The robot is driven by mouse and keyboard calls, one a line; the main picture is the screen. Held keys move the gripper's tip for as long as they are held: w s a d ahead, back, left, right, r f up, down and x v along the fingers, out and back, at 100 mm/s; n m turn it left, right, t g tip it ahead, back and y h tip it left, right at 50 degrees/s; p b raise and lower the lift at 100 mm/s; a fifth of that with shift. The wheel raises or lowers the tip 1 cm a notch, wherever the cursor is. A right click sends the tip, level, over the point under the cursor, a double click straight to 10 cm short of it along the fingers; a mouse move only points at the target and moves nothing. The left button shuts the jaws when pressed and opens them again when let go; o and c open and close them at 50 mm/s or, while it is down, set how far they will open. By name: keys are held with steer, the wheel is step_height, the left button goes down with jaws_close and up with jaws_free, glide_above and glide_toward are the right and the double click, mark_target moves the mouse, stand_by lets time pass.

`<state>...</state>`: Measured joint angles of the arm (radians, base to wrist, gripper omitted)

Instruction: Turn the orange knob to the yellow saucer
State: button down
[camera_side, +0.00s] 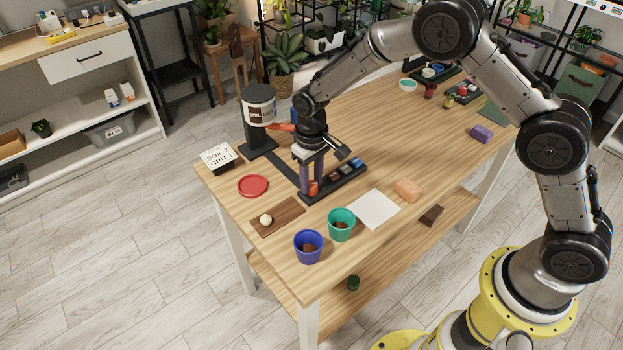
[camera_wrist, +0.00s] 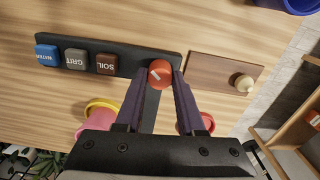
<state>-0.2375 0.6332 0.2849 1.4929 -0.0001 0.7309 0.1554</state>
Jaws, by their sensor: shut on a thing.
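My gripper (camera_wrist: 160,78) is shut on the orange knob (camera_wrist: 159,73) at one end of the black control bar (camera_wrist: 136,57). One finger lies on each side of the knob, and a short white mark shows on its top. In the side view the knob (camera_side: 313,188) shows low between the purple fingers. The yellow saucer (camera_wrist: 103,104) is partly in sight in the wrist view, left of the fingers, with something pink at it; my gripper body cuts it off. I cannot make it out in the side view. A red saucer (camera_side: 252,186) lies left of the bar.
SOIL (camera_wrist: 107,65), GRIT (camera_wrist: 76,59) and WATER (camera_wrist: 47,56) buttons sit along the bar. A dispenser (camera_side: 259,110) stands behind. A brown board (camera_side: 283,222) with a pale ball, a blue pot (camera_side: 308,246) and a teal pot (camera_side: 341,225) are in front.

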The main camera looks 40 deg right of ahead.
mark_target(312, 183)
stand_by(0.3)
steer(key=c, duration=0.5)
jaws_free()
steer(key=shift+r, duration=0.15)
step_height(312, 183, up, 14)
steer(key=shift+f, duration=0.2)
steer(key=shift+d, duration=0.1)
